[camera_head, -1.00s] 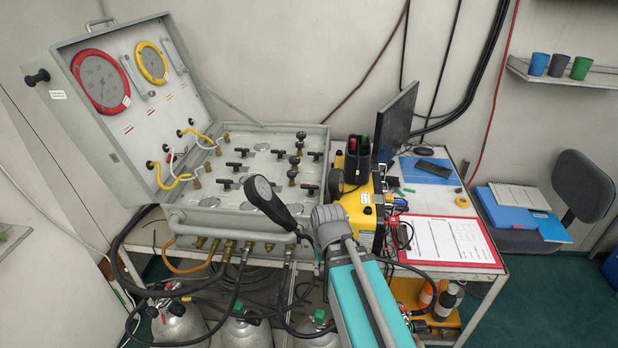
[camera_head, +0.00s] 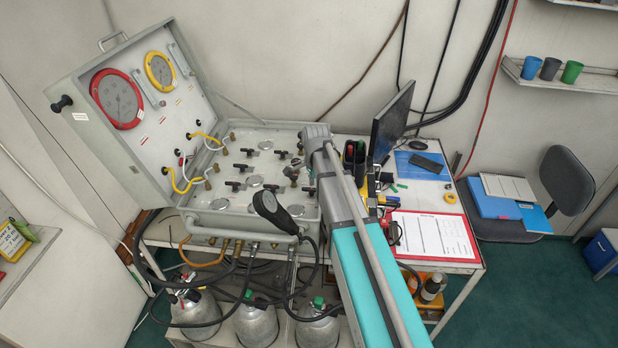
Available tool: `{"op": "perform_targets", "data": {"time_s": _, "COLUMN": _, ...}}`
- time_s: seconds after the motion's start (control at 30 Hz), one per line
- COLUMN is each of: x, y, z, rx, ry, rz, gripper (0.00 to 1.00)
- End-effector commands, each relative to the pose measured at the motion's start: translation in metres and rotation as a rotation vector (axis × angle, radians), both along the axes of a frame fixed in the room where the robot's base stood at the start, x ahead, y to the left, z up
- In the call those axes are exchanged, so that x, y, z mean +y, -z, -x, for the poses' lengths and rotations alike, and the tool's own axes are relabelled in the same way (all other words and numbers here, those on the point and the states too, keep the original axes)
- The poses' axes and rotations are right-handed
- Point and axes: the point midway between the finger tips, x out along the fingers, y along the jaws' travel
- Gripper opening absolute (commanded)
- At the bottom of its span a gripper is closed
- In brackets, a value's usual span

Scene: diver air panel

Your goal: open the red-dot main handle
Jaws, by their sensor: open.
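The open grey air panel case (camera_head: 212,200) has black T-handles on its flat deck, among them one at the back (camera_head: 247,152), one at the front left (camera_head: 233,185) and one at the front middle (camera_head: 270,188). At this size I cannot tell which handle bears a red dot. My arm (camera_head: 352,225) reaches up from the bottom, and its grey end joint (camera_head: 317,133) is over the deck's right edge. My gripper's fingers do not show; the arm hides part of the deck's right side. No contact with a handle shows.
The raised lid (camera_head: 140,120) carries a red-rimmed gauge (camera_head: 117,98) and a yellow-rimmed gauge (camera_head: 160,71). A monitor (camera_head: 391,122) and a red clipboard (camera_head: 432,236) are to the right. Gas cylinders (camera_head: 255,326) stand below.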

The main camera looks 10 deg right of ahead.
Motion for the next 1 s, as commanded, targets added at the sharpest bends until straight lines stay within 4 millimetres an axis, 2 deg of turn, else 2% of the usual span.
{"op": "perform_targets", "data": {"time_s": 0.03, "x": -0.001, "y": -0.016, "z": -0.019, "rx": 0.001, "ry": 0.075, "rz": 0.000, "gripper": 0.54}}
{"op": "perform_targets", "data": {"time_s": 0.1, "x": -0.002, "y": -0.026, "z": -0.035, "rx": 0.002, "ry": 0.185, "rz": -0.002, "gripper": 0.54}}
{"op": "perform_targets", "data": {"time_s": 0.3, "x": -0.004, "y": -0.047, "z": -0.070, "rx": 0.006, "ry": 0.441, "rz": -0.002, "gripper": 0.54}}
{"op": "perform_targets", "data": {"time_s": 0.4, "x": -0.005, "y": -0.053, "z": -0.080, "rx": 0.006, "ry": 0.524, "rz": -0.002, "gripper": 0.54}}
{"op": "perform_targets", "data": {"time_s": 0.6, "x": -0.005, "y": -0.056, "z": -0.088, "rx": 0.006, "ry": 0.597, "rz": -0.002, "gripper": 0.54}}
{"op": "perform_targets", "data": {"time_s": 1.0, "x": -0.006, "y": -0.054, "z": -0.087, "rx": 0.006, "ry": 0.599, "rz": -0.002, "gripper": 0.54}}
